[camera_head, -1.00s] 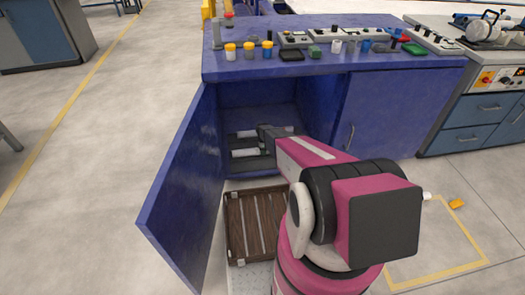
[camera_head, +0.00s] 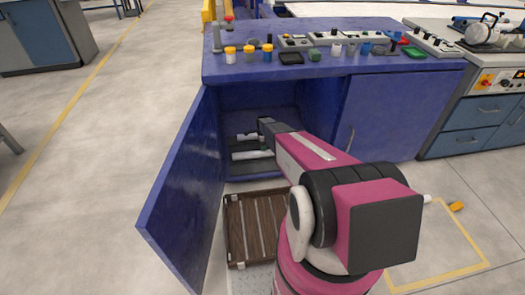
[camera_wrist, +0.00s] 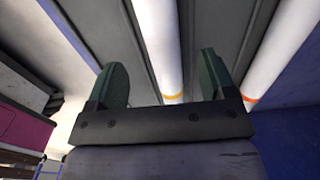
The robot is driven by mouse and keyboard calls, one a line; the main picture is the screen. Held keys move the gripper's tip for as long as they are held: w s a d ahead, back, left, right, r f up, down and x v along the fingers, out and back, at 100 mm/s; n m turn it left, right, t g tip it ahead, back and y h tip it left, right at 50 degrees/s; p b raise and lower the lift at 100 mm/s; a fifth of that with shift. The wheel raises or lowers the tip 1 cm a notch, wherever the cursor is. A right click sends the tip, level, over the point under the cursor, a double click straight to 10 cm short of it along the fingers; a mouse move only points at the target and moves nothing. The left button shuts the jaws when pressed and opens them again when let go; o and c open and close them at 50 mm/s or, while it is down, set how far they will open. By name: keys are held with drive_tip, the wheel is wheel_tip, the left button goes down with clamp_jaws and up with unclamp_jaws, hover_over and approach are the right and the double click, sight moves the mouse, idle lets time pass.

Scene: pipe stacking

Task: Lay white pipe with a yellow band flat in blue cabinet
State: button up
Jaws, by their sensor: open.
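The white pipe with a yellow band (camera_wrist: 165,50) lies flat on the grey grooved floor inside the blue cabinet (camera_head: 408,115). In the wrist view it runs lengthwise between my two green fingers. My gripper (camera_wrist: 162,72) is open, with the fingers apart on either side of the pipe's line and not touching it. In the head view my gripper (camera_head: 266,124) is inside the cabinet, above and behind the front white pipe (camera_head: 252,155). The pipe's far end is out of the wrist view. I cannot tell which pipe in the head view has the yellow band.
A second white pipe, with an orange-red band (camera_wrist: 278,50), lies alongside on the right in the wrist view. The cabinet's left door (camera_head: 180,195) stands wide open. A brown slatted crate (camera_head: 233,225) sits on the floor before the opening. The cabinet top holds several small parts.

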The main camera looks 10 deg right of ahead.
drive_tip(key=s+r+n, duration=1.8)
drive_tip(key=s+r, duration=1.7)
drive_tip(key=s, duration=0.1)
drive_tip(key=shift+s+r, duration=0.15)
